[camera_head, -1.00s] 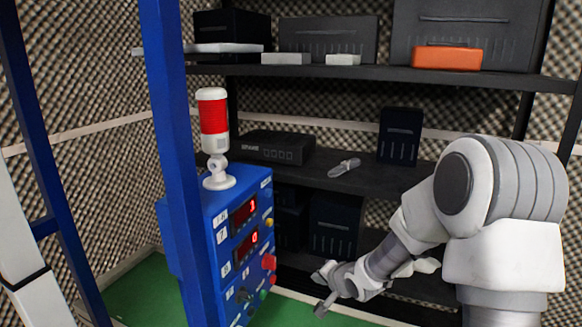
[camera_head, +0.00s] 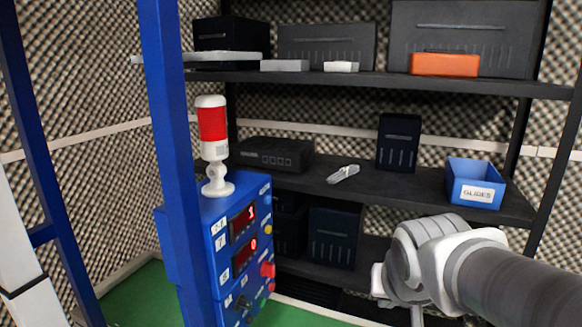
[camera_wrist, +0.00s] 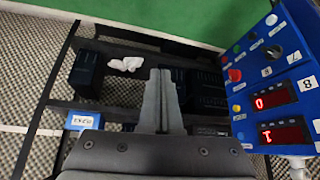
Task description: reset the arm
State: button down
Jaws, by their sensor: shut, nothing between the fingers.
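My arm (camera_head: 500,280) reaches in from the lower right in the head view, and its far end is cut off or hidden at the bottom. In the wrist view my gripper (camera_wrist: 161,78) is shut, with its fingers together and nothing between them. The fingers are seen against the dark shelving, with the blue control box to their right. No contact with the shelf or the box shows.
A blue control box (camera_head: 213,260) with red displays carries a red-and-white lamp (camera_head: 212,125). A dark shelf rack (camera_head: 300,182) holds a blue GLIDES bin (camera_head: 475,183), an orange box (camera_head: 444,65) and several dark boxes. A blue post (camera_head: 172,150) stands in front.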

jog(key=s+a+r+n+y, duration=0.1)
jog(key=s+n, duration=0.1)
jog(key=s, duration=0.8)
notch_tip(320, 180, up, 14)
jog(key=g+p, duration=0.1)
jog(key=p, duration=1.3)
jog(key=shift+a, duration=0.2)
